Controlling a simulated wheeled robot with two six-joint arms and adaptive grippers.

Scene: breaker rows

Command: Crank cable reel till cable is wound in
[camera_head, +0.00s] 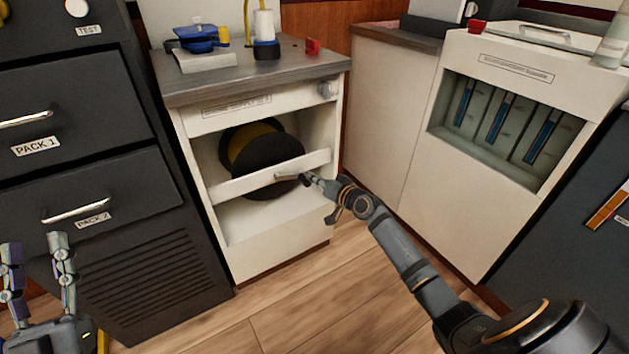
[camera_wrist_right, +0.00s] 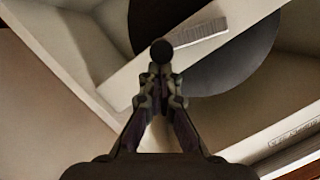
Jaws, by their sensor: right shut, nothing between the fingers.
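The cable reel (camera_head: 265,152) sits in the open bay of the white cabinet, a black disc with a yellow drum behind it. Its dark disc also shows in the right wrist view (camera_wrist_right: 235,65). A white crossbar (camera_head: 245,183) passes in front of the reel and bears a grey ribbed piece (camera_head: 288,177). My right gripper (camera_head: 309,178) is shut at the bar's right part, beside the grey piece. A round black knob (camera_wrist_right: 161,51) shows at its fingertips; I cannot tell whether they touch. My left gripper (camera_head: 37,250) is open and empty at lower left.
A dark drawer unit (camera_head: 65,140) stands left, close to my left gripper. Another white cabinet (camera_head: 455,180) stands right. The wooden floor (camera_head: 310,300) is clear.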

